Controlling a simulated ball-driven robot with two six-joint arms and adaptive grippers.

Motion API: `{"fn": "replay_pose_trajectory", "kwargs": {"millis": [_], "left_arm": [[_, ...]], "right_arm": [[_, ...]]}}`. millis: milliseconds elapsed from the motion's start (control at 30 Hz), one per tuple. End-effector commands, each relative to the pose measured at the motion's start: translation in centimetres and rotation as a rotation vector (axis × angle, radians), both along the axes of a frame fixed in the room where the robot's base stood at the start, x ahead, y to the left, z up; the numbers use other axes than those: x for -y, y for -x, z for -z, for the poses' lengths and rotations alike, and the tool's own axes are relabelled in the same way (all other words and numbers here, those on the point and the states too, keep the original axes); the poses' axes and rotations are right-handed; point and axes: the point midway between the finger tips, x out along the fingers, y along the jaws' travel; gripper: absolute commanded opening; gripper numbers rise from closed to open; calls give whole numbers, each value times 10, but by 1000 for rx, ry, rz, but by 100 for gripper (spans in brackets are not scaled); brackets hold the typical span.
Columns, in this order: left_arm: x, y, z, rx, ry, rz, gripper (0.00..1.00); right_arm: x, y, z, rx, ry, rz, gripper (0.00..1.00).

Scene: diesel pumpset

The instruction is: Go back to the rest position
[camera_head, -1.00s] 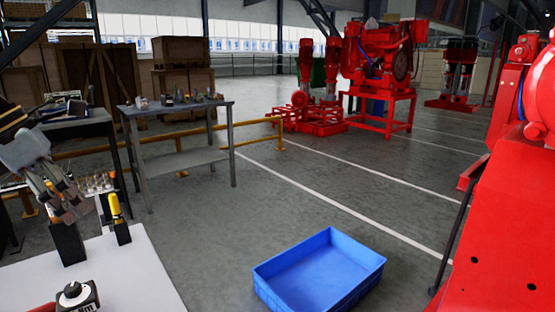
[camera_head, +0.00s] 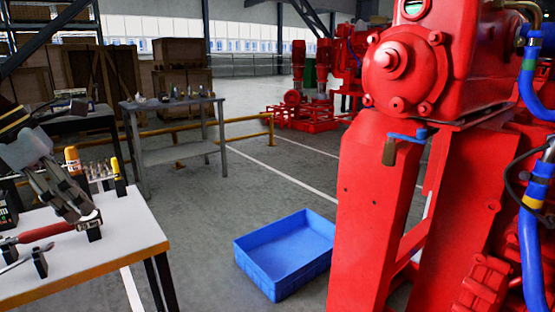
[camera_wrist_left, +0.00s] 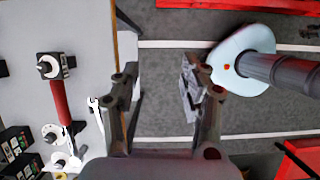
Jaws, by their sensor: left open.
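My left gripper (camera_head: 78,203) hangs at the left of the head view, in front of the white tool table (camera_head: 130,222). Its fingers point down and to the right. In the left wrist view the two fingers (camera_wrist_left: 165,88) stand apart with grey floor between them, and I see nothing gripped. In that view the table lies to the left of the fingers. My right gripper does not show.
A red-handled tool (camera_head: 45,232) and yellow-handled tools (camera_head: 72,160) stand in holders on the table. A blue bin (camera_head: 290,248) sits on the floor. A big red machine (camera_head: 380,190) fills the right. A grey bench (camera_head: 180,153) stands behind.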

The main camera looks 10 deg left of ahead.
Motion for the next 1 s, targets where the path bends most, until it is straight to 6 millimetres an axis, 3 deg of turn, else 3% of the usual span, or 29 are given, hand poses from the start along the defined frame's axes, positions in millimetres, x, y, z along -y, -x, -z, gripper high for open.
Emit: {"fn": "replay_pose_trajectory", "kwargs": {"millis": [200, 400, 567, 667, 767, 833, 900, 1000], "left_arm": [[16, 10, 25, -38, 56, -2, 44], [32, 21, 59, -101, 163, -41, 44], [60, 29, 98, -173, 372, -130, 44], [85, 32, 128, -222, 583, -251, 44], [110, 30, 167, -280, 877, -479, 44], [122, 28, 205, -326, 1128, -748, 44], [121, 33, 257, -371, 1359, -1103, 44], [109, 57, 327, -410, 1536, -1555, 44]], "right_arm": [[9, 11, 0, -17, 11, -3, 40], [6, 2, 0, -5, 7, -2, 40], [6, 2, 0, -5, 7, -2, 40], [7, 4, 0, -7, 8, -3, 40], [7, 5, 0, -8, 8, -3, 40], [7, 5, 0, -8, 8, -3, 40], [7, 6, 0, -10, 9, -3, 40], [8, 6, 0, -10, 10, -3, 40]]}}
